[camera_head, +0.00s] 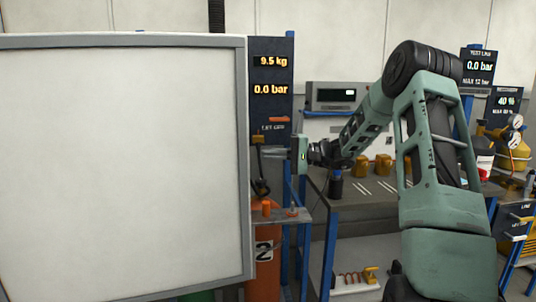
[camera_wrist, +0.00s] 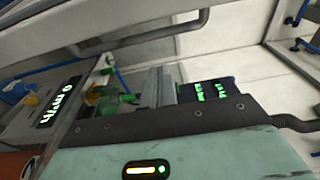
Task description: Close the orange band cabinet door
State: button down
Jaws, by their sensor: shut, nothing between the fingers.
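A large white panel with a grey frame (camera_head: 122,165) fills the left of the head view; it looks like a cabinet door standing open, seen face on. No orange band shows on it, so I cannot tell which cabinet it belongs to. My gripper (camera_head: 268,153) is just right of the panel's right frame edge, fingers pointing left towards it. I cannot tell whether they touch it. In the wrist view the fingers (camera_wrist: 164,86) are together and empty, and a grey bar or edge (camera_wrist: 140,40) crosses above them.
Behind my gripper stands a dark display post (camera_head: 271,75) reading 9.5 kg and 0.0 bar. An orange cylinder (camera_head: 263,270) is below the gripper. A workbench (camera_head: 375,200) with small brown items stands behind my arm. Gauges and a yellow tank (camera_head: 512,150) are at the far right.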

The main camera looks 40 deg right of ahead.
jog(key=w+a+p, duration=0.1)
jog(key=a+p, duration=0.1)
jog(key=a, duration=0.5)
dwell(0.5)
